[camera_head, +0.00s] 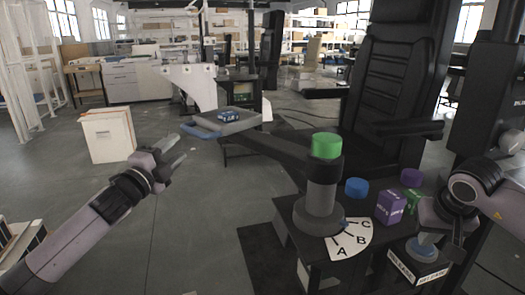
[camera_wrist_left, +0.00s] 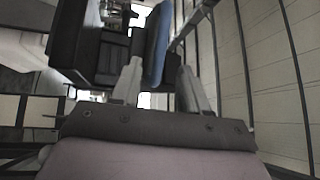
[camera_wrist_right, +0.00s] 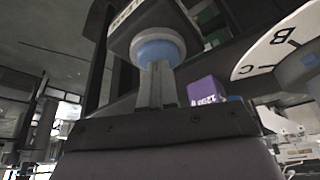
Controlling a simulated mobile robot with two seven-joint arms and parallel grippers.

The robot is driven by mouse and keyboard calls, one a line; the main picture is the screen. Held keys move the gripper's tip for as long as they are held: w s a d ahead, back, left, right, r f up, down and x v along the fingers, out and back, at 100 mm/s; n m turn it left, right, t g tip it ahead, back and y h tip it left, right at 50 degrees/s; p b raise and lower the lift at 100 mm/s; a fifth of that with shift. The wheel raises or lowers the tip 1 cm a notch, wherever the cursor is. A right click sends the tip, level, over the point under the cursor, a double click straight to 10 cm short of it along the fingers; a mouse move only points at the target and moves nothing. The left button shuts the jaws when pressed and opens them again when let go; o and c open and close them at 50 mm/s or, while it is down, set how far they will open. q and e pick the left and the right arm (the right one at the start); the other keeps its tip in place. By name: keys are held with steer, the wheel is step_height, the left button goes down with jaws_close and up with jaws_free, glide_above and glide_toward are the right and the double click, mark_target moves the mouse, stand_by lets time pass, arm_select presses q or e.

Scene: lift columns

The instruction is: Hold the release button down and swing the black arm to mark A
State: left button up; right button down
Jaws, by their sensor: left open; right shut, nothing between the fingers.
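The black arm (camera_head: 270,145) reaches left from a grey column with a green top (camera_head: 326,145). Its far end carries a grey tray with a blue edge bar (camera_head: 200,132). My left gripper (camera_head: 180,150) is open just left of that bar; in the left wrist view the blue bar (camera_wrist_left: 158,45) lies in line with the gap between the fingers, depth unclear. The blue release button (camera_head: 421,246) sits on a box labelled RELEASE. My right gripper (camera_wrist_right: 156,68) is shut with its tips at the button (camera_wrist_right: 158,48); whether it is pressed cannot be told. Mark A (camera_head: 341,251) is on the white dial.
A small blue box (camera_head: 229,115) rests on the tray. A purple box (camera_head: 391,207), a green box, a blue cylinder (camera_head: 357,187) and a purple cylinder (camera_head: 411,177) stand on the table right of the column. A black seat (camera_head: 395,80) stands behind.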

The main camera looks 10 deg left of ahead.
mark_target(192, 134)
arm_select(q)
steer(key=shift+v, duration=1.45)
steer(key=shift+d, duration=0.15)
steer(key=shift+w+d+r+n+y, duration=0.4)
steer(key=shift+w+n+y, duration=0.5)
steer(key=shift+w+y, duration=0.75)
steer(key=shift+w+d+r+n+y, duration=0.35)
steer(key=shift+w+n+y, duration=0.6)
steer(key=shift+w, duration=1.3)
steer(key=shift+w+d+r+n+y, duration=0.35)
steer(key=shift+w+n+y, duration=0.5)
steer(key=shift+w+y, duration=0.85)
steer(key=shift+w+h, duration=0.25)
steer(key=shift+h, duration=0.05)
jaws_close()
